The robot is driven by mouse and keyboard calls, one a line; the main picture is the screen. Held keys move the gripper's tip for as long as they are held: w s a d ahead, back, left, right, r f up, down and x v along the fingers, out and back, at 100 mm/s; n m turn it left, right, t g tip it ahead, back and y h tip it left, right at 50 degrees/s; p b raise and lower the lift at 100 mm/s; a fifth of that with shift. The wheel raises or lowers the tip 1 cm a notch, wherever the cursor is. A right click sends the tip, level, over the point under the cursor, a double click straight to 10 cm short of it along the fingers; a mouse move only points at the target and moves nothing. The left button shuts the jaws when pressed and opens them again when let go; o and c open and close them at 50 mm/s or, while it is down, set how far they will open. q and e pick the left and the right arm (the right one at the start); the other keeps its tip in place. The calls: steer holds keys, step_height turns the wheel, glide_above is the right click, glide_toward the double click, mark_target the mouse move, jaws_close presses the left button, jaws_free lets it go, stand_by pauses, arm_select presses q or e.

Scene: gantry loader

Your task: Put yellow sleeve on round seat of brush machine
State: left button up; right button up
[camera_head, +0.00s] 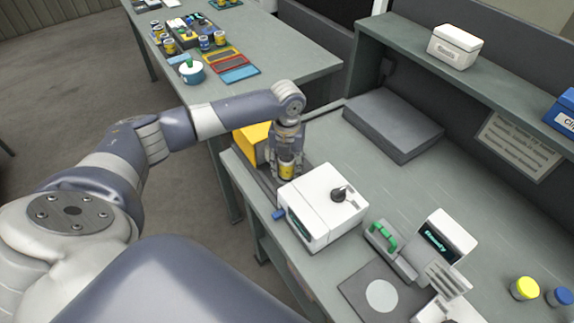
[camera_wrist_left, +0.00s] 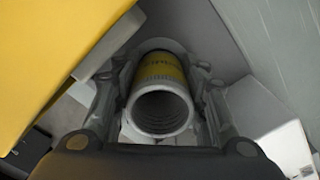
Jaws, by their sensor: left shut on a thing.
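My left gripper (camera_head: 287,150) points down at the near left edge of the right-hand bench. It is shut on the yellow sleeve (camera_head: 286,168), a hollow pale cylinder with a yellow printed band. In the left wrist view the sleeve (camera_wrist_left: 162,75) sits between the fingers, its ribbed bore facing the camera. A yellow-topped machine (camera_head: 254,142) stands just behind the gripper and fills the upper left of the wrist view. A pale rounded edge shows beyond the sleeve there; I cannot tell whether it is the round seat or whether the sleeve touches it. My right gripper is not in view.
A white box machine (camera_head: 322,213) with a dark knob stands close right of the gripper. Beyond it are a display unit (camera_head: 446,238) and two capped jars at the right. A grey slab (camera_head: 393,124) lies behind. The bench middle is clear.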

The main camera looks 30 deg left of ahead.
arm_select(q)
steer(key=o, duration=1.1)
steer(key=shift+f, duration=0.1)
steer(key=shift+r, duration=0.35)
step_height(320, 180, up, 12)
steer(key=shift+f+b, duration=0.15)
steer(key=shift+b, duration=1.1)
